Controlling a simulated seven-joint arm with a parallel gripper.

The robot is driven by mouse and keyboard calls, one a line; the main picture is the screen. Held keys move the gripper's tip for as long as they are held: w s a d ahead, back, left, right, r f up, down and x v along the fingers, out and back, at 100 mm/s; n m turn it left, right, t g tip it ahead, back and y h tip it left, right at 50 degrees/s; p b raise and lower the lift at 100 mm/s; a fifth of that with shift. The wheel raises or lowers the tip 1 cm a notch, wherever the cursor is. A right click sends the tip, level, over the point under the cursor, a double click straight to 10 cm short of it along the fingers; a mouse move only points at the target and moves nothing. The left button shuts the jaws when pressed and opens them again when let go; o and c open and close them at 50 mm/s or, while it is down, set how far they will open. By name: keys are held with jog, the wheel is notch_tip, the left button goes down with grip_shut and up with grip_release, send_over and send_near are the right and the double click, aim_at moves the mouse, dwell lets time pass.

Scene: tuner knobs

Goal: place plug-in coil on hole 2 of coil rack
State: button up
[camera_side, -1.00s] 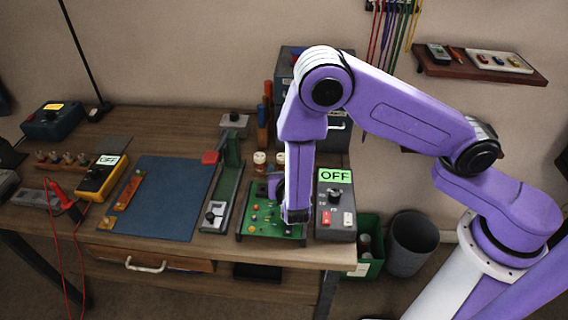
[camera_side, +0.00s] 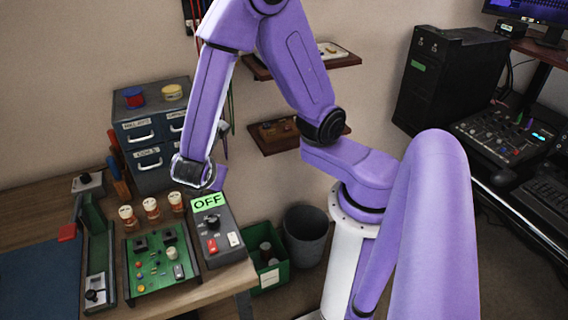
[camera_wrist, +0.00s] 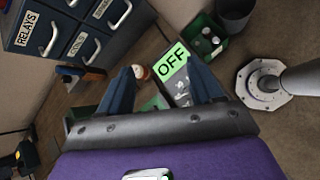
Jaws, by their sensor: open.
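Three squat copper-coloured cylinders with pale tops, which look like plug-in coils, stand in a row behind the green circuit board: left (camera_side: 127,216), middle (camera_side: 151,208) and right (camera_side: 176,202). I cannot make out numbered holes or a rack beneath them. My gripper (camera_side: 200,180) is raised above and behind the right cylinder, near the grey OFF box. In the wrist view its two dark blue fingers stand wide apart with nothing between them (camera_wrist: 163,75). One pale-topped cylinder (camera_wrist: 141,72) shows beyond the left finger; the others are hidden there.
The grey box with the green OFF display (camera_side: 222,238) stands right of the green circuit board (camera_side: 158,267). A blue drawer cabinet (camera_side: 148,130) stands behind. A green bin (camera_side: 268,258) and a dark wastebasket (camera_side: 305,232) are on the floor. The blue mat (camera_side: 40,285) has free room.

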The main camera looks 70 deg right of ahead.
jog(key=s+d+r+m+g+y, duration=0.1)
jog(key=s+r+m+g+y, duration=0.1)
jog(key=s, duration=0.7)
jog(key=s+d+r+m+g+y, duration=0.1)
jog(key=s+r+m+g+y, duration=0.2)
jog(key=s, duration=0.5)
jog(key=r+m+y, duration=0.1)
jog(key=m+y, duration=0.1)
jog(key=y, duration=0.1)
jog(key=shift+s+r, duration=0.2)
jog(key=shift+s, duration=0.2)
